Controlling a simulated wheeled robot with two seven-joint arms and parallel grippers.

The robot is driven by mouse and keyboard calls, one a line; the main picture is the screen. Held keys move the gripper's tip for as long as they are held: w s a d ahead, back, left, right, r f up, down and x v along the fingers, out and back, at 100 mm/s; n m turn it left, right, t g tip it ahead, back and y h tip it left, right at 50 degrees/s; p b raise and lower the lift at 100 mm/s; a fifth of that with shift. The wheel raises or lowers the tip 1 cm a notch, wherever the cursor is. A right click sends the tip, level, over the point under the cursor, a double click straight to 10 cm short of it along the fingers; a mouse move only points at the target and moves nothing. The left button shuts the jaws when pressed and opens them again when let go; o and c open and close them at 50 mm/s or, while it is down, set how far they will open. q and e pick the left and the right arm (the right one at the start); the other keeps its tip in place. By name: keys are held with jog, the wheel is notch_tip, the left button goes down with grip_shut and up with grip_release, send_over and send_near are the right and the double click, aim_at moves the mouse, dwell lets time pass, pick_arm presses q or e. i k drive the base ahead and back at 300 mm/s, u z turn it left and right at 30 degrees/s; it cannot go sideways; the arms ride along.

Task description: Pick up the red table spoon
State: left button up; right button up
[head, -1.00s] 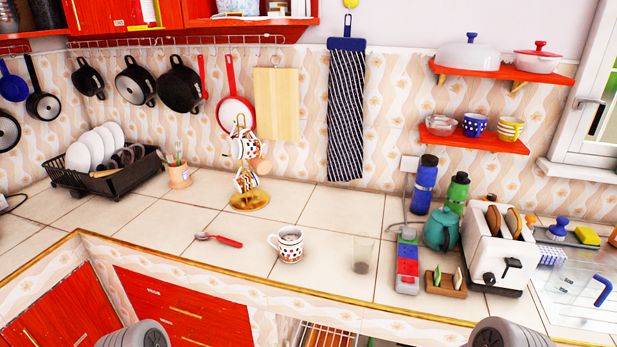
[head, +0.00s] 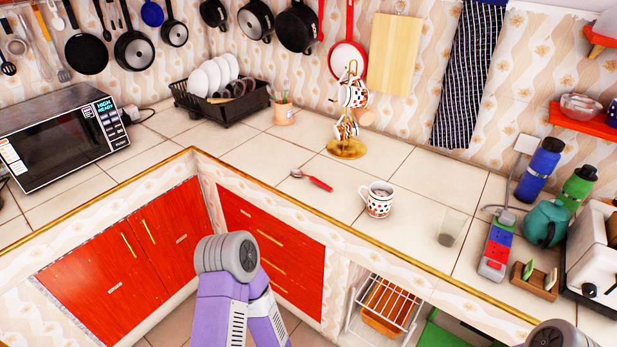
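The red table spoon (head: 313,180) lies flat on the tiled counter (head: 245,195), its metal bowl toward the left and its red handle toward the right. It is between the corner of the counter and a dotted mug. No gripper touches it. A grey and purple part of my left arm shows at the bottom centre, below and in front of the counter edge. A grey part of my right arm shows at the bottom right edge. Neither gripper's fingers are in view.
A white mug with red dots (head: 377,200) stands right of the spoon. A gold mug stand (head: 346,149) is behind it. A clear glass (head: 452,228) and a red-and-blue power strip (head: 496,248) are farther right. A microwave (head: 60,137) stands left. The tiles left of the spoon are clear.

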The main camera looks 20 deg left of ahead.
aim_at(297, 172)
jog(key=u, duration=1.7)
jog(key=i, duration=1.45)
jog(key=z, duration=1.9)
